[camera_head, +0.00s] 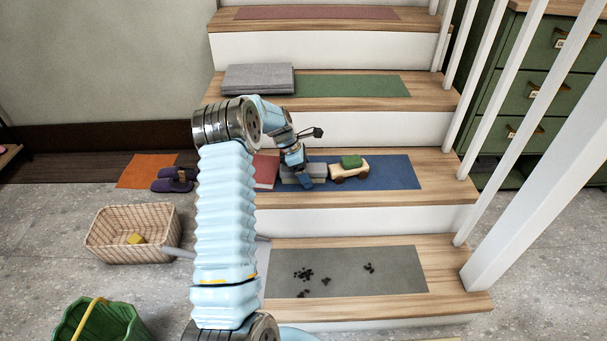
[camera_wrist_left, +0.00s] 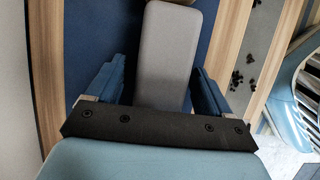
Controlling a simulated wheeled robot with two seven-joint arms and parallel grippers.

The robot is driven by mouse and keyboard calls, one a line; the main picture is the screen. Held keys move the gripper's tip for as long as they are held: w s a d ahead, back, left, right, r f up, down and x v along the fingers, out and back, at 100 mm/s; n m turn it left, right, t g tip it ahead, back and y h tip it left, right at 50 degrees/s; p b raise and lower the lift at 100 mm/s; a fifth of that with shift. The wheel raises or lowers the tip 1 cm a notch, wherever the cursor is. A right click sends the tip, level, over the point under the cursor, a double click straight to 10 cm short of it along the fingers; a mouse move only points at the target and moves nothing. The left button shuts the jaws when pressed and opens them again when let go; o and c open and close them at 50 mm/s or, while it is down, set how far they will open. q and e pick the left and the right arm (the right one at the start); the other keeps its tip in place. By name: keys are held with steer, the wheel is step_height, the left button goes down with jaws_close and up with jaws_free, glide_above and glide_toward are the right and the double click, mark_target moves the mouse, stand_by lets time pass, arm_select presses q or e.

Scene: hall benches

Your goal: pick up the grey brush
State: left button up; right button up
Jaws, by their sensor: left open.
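A grey, smooth block-like thing with rounded edges, which I take for the grey brush (camera_head: 318,179), lies lengthwise on the blue mat of the second step from the bottom. No bristles show. In the left wrist view the brush (camera_wrist_left: 165,55) lies between my two blue fingers, its near end hidden by the gripper body. My left gripper (camera_head: 299,179) points down over it and covers part of it in the head view. The left gripper (camera_wrist_left: 158,92) is open, with a gap visible on each side of the brush. My right gripper is not in view.
A wooden toy car (camera_head: 348,175) stands just right of the brush, and a red book-like thing (camera_head: 266,171) lies left. Dark crumbs lie on the grey mat (camera_head: 390,255) below. White balusters (camera_head: 515,140) line the right. A basket (camera_head: 112,247) and green bucket (camera_head: 110,325) stand left.

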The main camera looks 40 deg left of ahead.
arm_select(q)
steer(key=c, duration=1.2)
steer(key=shift+o, duration=0.2)
steer(key=shift+r, duration=0.1)
